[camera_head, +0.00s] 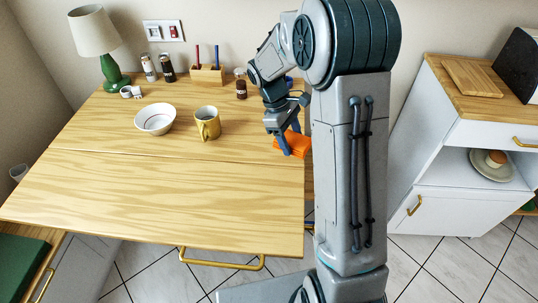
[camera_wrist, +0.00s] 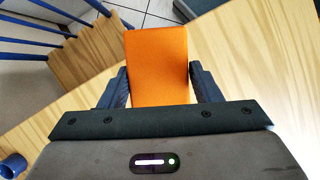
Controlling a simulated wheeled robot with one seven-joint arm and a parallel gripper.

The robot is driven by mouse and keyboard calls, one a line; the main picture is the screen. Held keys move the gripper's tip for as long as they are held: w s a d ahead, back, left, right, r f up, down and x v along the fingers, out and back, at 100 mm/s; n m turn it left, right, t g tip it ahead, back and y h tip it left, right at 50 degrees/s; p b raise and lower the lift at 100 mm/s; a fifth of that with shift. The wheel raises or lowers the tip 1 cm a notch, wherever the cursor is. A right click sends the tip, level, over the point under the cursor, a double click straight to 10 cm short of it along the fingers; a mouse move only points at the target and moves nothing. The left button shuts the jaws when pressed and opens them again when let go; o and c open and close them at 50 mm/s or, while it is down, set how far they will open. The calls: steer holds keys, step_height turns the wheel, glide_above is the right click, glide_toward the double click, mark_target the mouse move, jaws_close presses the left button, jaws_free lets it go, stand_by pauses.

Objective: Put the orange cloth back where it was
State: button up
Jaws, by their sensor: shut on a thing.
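The orange cloth (camera_head: 298,146) is at the right edge of the wooden table, partly hidden behind my arm in the head view. In the wrist view the orange cloth (camera_wrist: 157,62) is a flat folded rectangle between the two fingers. My gripper (camera_head: 288,145) is low over the table's right side and shut on the cloth. In the wrist view my gripper (camera_wrist: 158,88) has a finger against each side of the cloth. I cannot tell whether the cloth touches the table.
A yellow mug (camera_head: 207,123) and a white bowl (camera_head: 156,119) stand left of my gripper. A blue-railed chair (camera_wrist: 75,60) shows beside the table. The table's front (camera_head: 160,195) is clear.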

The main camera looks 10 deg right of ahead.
steer(key=d+r+n+b, duration=0.1)
steer(key=n, duration=0.1)
steer(key=s+d+r+n+t+h+b, duration=0.1)
steer(key=r+n, duration=0.1)
steer(key=shift+t, duration=0.3)
steer(key=shift+n, duration=0.3)
glide_above(268, 147)
step_height(268, 147, down, 7)
steer(key=shift+w+r+b, duration=0.1)
steer(key=shift+b, duration=0.25)
steer(key=shift+f, duration=2)
steer(key=shift+f+b, duration=0.1)
steer(key=shift+b, duration=0.2)
steer(key=o, duration=0.9)
steer(key=shift+o, duration=0.2)
